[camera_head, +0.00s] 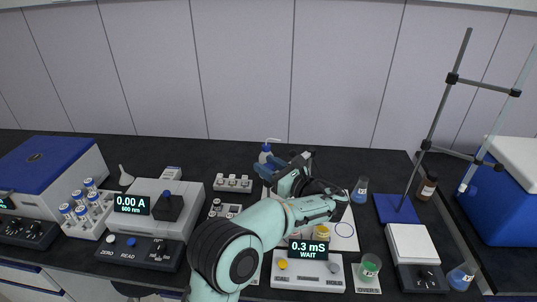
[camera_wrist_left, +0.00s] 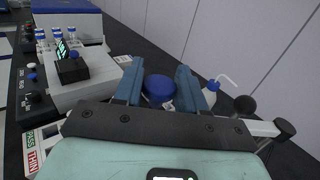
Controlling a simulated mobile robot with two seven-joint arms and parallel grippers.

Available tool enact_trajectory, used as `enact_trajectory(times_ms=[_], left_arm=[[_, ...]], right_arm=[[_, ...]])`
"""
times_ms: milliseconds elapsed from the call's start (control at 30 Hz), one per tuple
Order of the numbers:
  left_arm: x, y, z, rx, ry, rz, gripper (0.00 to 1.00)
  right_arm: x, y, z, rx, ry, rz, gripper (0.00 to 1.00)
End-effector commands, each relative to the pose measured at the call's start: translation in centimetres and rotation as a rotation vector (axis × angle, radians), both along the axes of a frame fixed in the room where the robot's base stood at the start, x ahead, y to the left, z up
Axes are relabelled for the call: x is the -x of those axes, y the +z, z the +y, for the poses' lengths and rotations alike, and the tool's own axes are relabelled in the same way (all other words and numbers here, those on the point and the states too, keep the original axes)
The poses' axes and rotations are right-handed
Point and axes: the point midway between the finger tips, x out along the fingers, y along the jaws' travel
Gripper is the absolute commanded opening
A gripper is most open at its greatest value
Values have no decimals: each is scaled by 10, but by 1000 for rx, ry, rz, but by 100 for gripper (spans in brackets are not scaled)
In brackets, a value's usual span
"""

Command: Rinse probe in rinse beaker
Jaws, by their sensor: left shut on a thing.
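My left gripper (camera_head: 289,164) reaches over the back middle of the bench and is shut. In the left wrist view its blue fingers (camera_wrist_left: 158,86) close on a round blue probe head (camera_wrist_left: 160,88); the lower part of the probe is hidden. A small beaker with blue marking (camera_head: 360,190) stands right of the gripper. A beaker with green (camera_head: 369,267) stands at the front, and another with blue (camera_head: 462,275) is at the front right. I cannot tell which is the rinse beaker. The meter (camera_head: 308,270) reads 0.3 mS, WAIT. My right gripper is not in view.
A wash bottle (camera_head: 265,154) stands behind the gripper, also in the wrist view (camera_wrist_left: 210,92). A vial rack (camera_head: 233,183) is to its left. A photometer (camera_head: 150,207) stands left; a tall stand (camera_head: 398,208), brown bottle (camera_head: 427,186) and blue box (camera_head: 503,205) stand right.

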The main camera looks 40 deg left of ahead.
Motion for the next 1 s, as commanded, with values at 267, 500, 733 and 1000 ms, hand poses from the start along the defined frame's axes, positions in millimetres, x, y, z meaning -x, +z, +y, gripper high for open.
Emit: enact_trajectory(times_ms=[267, 500, 733, 1000], left_arm=[[0, -19, 0, 3, 0, 4, 0], [0, -20, -1, 5, 0, 8, 61], [0, -18, 0, 3, 0, 3, 61], [0, -17, -24, 3, -4, 1, 61]], right_arm=[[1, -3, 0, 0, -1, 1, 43], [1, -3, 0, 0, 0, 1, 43], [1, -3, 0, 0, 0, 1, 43], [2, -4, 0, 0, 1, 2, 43]])
